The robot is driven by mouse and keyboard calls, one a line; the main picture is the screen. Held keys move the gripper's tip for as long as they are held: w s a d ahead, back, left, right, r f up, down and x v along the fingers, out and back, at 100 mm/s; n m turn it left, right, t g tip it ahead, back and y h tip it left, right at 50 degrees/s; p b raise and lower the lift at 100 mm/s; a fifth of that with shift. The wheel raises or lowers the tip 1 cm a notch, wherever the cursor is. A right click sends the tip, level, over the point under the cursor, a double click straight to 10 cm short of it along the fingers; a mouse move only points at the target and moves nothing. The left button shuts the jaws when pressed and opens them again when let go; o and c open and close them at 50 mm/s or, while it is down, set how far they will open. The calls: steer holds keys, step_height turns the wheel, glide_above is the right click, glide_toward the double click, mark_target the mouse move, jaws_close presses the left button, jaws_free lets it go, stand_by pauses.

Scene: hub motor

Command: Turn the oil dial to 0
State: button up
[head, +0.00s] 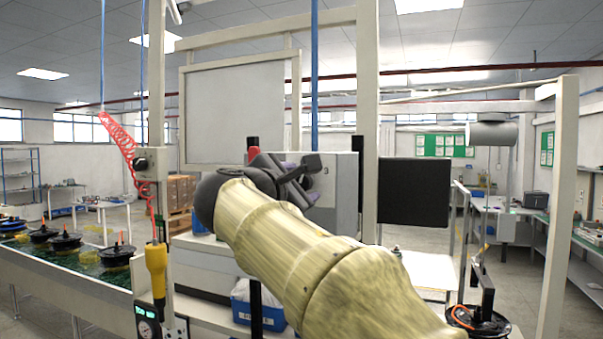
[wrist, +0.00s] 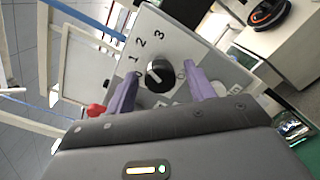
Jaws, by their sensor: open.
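In the wrist view the oil dial is a round black knob (wrist: 159,76) on a light grey panel (wrist: 183,40). The printed numbers 0, 1, 2 and 3 run around its left and upper side. A light mark shows on the knob, but I cannot read its setting surely. My gripper (wrist: 160,72) is open, with one purple finger on each side of the knob in the picture. I cannot tell whether either finger touches it. In the head view my gripper (head: 312,180) is in front of the grey box (head: 344,192), and the dial cannot be made out.
A red knob (wrist: 96,110) is just left of the left finger in the wrist view. In the head view a pale post (head: 367,120) and a dark screen (head: 414,192) stand right of the box. A yellow-handled tool (head: 156,270) hangs at left.

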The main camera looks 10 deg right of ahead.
steer(key=shift+x, duration=0.8)
steer(key=c, duration=1)
